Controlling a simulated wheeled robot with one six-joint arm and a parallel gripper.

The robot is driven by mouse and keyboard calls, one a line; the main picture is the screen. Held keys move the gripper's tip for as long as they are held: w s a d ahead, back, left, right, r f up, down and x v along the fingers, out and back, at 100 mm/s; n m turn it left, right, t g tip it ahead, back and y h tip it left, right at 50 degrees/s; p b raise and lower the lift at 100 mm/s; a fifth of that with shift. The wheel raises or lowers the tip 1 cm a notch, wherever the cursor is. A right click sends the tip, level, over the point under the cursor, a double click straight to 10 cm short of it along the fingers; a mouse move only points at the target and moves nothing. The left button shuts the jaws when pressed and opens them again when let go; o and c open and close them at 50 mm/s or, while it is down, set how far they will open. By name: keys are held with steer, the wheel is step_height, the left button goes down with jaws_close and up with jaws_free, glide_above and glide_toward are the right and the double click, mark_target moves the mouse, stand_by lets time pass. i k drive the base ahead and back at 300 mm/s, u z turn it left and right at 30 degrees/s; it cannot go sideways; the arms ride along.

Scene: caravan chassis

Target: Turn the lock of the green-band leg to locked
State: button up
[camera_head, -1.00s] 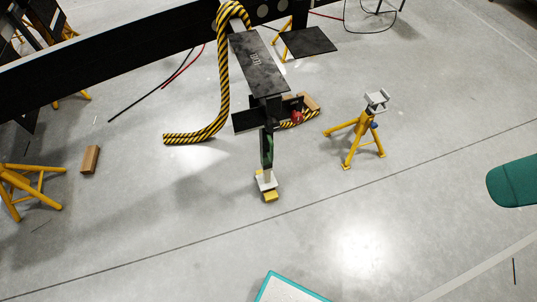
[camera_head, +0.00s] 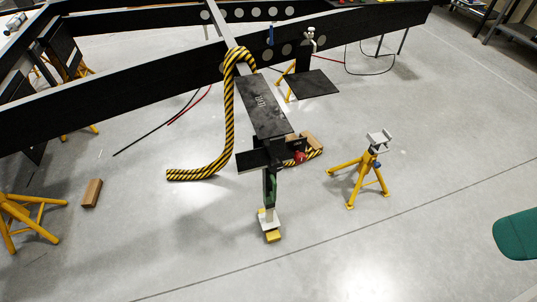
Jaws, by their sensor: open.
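The leg with the green band (camera_head: 272,188) stands upright below the black drawbar plate (camera_head: 262,108) near the picture's middle. Its pale foot (camera_head: 267,218) stands at a yellow block (camera_head: 273,236) on the floor. A small red part (camera_head: 300,157) shows beside the top of the leg. I cannot tell whether it is the lock, or which way the lock is turned. My gripper is not in view.
A yellow stand (camera_head: 362,180) with a grey head is to the right of the leg. A striped yellow-black hose (camera_head: 232,115) hangs to the floor at left. A wooden block (camera_head: 91,193) lies at far left. A dark green rounded object (camera_head: 518,232) is at right. The front floor is clear.

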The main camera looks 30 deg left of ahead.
mark_target(300, 158)
steer(key=u, duration=0.55)
steer(key=i, duration=0.15)
steer(key=u, duration=0.4)
